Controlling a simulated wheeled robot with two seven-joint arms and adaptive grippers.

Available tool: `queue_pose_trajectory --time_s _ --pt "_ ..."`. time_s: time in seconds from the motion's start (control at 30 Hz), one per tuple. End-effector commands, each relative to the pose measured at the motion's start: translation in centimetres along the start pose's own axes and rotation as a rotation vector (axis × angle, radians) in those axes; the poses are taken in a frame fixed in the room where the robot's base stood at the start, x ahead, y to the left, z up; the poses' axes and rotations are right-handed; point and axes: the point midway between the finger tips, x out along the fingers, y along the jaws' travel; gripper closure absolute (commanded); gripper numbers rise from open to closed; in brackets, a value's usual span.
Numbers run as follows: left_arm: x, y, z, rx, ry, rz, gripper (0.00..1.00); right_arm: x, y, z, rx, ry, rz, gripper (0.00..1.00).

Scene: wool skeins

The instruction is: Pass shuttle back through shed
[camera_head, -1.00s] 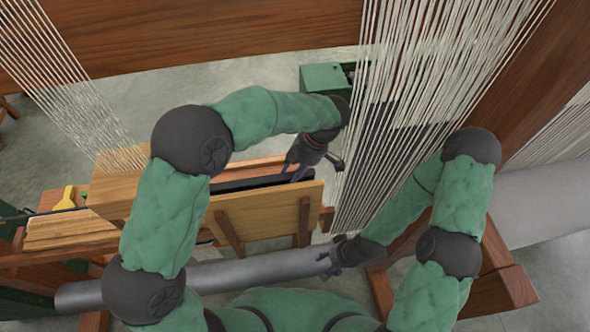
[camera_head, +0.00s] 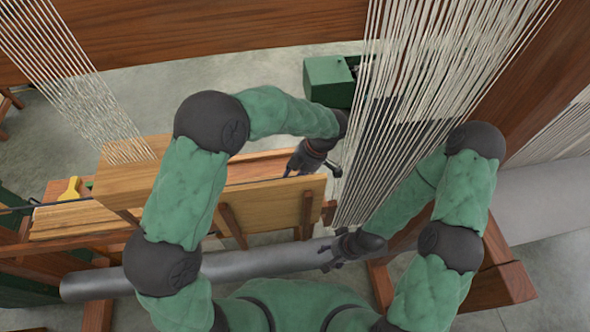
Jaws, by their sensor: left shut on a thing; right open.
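My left gripper (camera_head: 312,168) is over the dark gap behind the slanted wooden board (camera_head: 270,205), just left of the white warp threads (camera_head: 400,90). It is shut on a small dark thing, taken to be the shuttle; its outline is mostly hidden by the fingers. My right gripper (camera_head: 330,258) is open and empty, low in front of the warp's lower end, above the grey roller (camera_head: 245,263). The shed opening cannot be made out clearly among the threads.
A second thread group (camera_head: 75,85) comes down at the left onto a wooden block (camera_head: 130,172). A yellow-handled tool (camera_head: 70,189) lies on the wooden bench at far left. A green box (camera_head: 325,82) stands on the floor behind. A thick wooden beam (camera_head: 200,35) crosses the top.

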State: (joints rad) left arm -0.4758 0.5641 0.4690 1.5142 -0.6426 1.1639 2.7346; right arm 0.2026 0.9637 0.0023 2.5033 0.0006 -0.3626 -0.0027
Motion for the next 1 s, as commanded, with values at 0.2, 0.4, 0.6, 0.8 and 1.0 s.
queue_pose_trajectory --time_s 0.2,0.4,0.6,0.8,1.0 --pt "0.4 0.0 0.1 0.0 0.001 0.0 1.0 -0.1 0.0 0.0 0.0 0.0 0.0 0.43" --pt "0.5 0.0 0.1 0.0 0.001 0.0 1.0 -0.1 0.0 0.0 0.0 0.0 0.0 0.43" --pt "0.5 0.0 0.2 0.0 0.0 0.001 1.0 0.5 0.2 0.0 0.0 0.0 0.0 0.43" --pt "0.4 0.0 0.1 0.0 0.001 0.0 1.0 0.6 0.2 0.0 0.0 0.0 0.0 0.43" --pt "0.6 0.0 0.2 0.0 0.0 0.0 1.0 0.9 0.3 0.0 0.0 0.0 0.0 0.43"
